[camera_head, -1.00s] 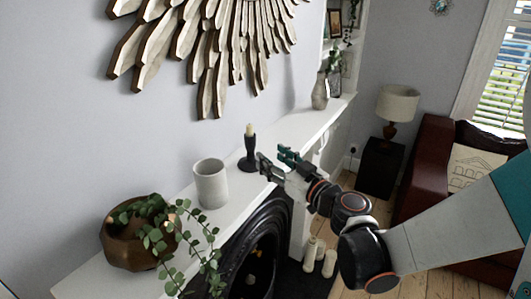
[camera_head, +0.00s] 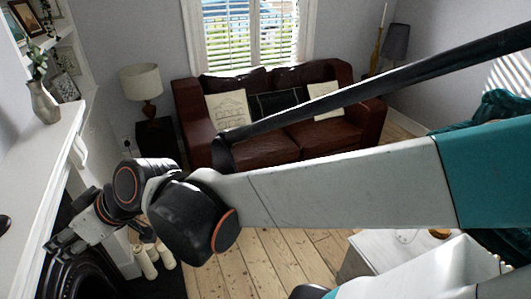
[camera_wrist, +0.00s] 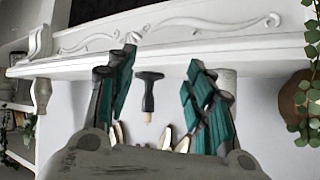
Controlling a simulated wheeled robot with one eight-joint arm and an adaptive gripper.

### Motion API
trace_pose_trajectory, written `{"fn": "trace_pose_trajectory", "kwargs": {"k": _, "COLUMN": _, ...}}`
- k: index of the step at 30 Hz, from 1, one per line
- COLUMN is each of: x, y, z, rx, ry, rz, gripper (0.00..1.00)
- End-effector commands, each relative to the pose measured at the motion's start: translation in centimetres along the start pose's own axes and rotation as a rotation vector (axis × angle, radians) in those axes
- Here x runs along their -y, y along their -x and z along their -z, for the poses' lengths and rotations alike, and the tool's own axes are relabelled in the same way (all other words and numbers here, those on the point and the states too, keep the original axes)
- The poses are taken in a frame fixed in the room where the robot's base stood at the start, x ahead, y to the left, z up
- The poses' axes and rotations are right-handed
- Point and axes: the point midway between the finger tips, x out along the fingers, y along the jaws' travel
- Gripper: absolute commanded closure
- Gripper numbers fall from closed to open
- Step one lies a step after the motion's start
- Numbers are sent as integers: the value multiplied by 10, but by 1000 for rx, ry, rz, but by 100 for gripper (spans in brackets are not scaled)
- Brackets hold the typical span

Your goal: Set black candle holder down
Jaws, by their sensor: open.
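The black candle holder (camera_wrist: 149,95) with a pale candle shows in the wrist view, where the picture is upside down. Its base rests on the white mantelpiece (camera_wrist: 180,57), and it stands upright on it. My gripper (camera_wrist: 161,62) is open, with its teal-padded fingers to either side of the holder in the picture and visible gaps between. In the head view my gripper (camera_head: 62,240) is at the lower left, beside the mantel edge. Only a dark sliver at the left edge there may be the holder's base; the rest is out of frame.
A pale cup (camera_wrist: 229,84) and a brown planter with trailing leaves (camera_wrist: 294,98) stand on the mantel. A grey vase (camera_head: 44,101) is at its far end. Candles (camera_head: 150,258) stand on the hearth below. A sofa (camera_head: 290,137) and lamp (camera_head: 141,82) are beyond.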

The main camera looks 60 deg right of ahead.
Motion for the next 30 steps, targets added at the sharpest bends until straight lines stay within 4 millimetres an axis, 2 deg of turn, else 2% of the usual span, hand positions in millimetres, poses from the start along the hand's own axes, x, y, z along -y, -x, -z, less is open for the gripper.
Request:
{"fn": "trace_pose_trajectory", "kwargs": {"k": 1, "x": -4, "y": 13, "z": -14, "rx": 43, "ry": -22, "rz": -39, "gripper": 52}}
{"fn": "trace_pose_trajectory", "kwargs": {"k": 6, "x": -25, "y": 53, "z": -57, "rx": 173, "ry": -111, "rz": -196, "gripper": 52}}
{"fn": "trace_pose_trajectory", "kwargs": {"k": 9, "x": -37, "y": 74, "z": -76, "rx": 220, "ry": -156, "rz": -283, "gripper": 52}}
{"fn": "trace_pose_trajectory", "kwargs": {"k": 13, "x": -48, "y": 93, "z": -91, "rx": 252, "ry": -195, "rz": -363, "gripper": 52}}
{"fn": "trace_pose_trajectory", "kwargs": {"k": 15, "x": -51, "y": 98, "z": -95, "rx": 260, "ry": -206, "rz": -386, "gripper": 47}}
{"fn": "trace_pose_trajectory", "kwargs": {"k": 21, "x": -54, "y": 101, "z": -96, "rx": 263, "ry": -213, "rz": -402, "gripper": 47}}
{"fn": "trace_pose_trajectory", "kwargs": {"k": 24, "x": -61, "y": 99, "z": -90, "rx": 239, "ry": -213, "rz": -423, "gripper": 47}}
{"fn": "trace_pose_trajectory", "kwargs": {"k": 26, "x": -72, "y": 95, "z": -80, "rx": 203, "ry": -215, "rz": -455, "gripper": 47}}
{"fn": "trace_pose_trajectory", "kwargs": {"k": 30, "x": -109, "y": 84, "z": -36, "rx": 38, "ry": -213, "rz": -566, "gripper": 47}}
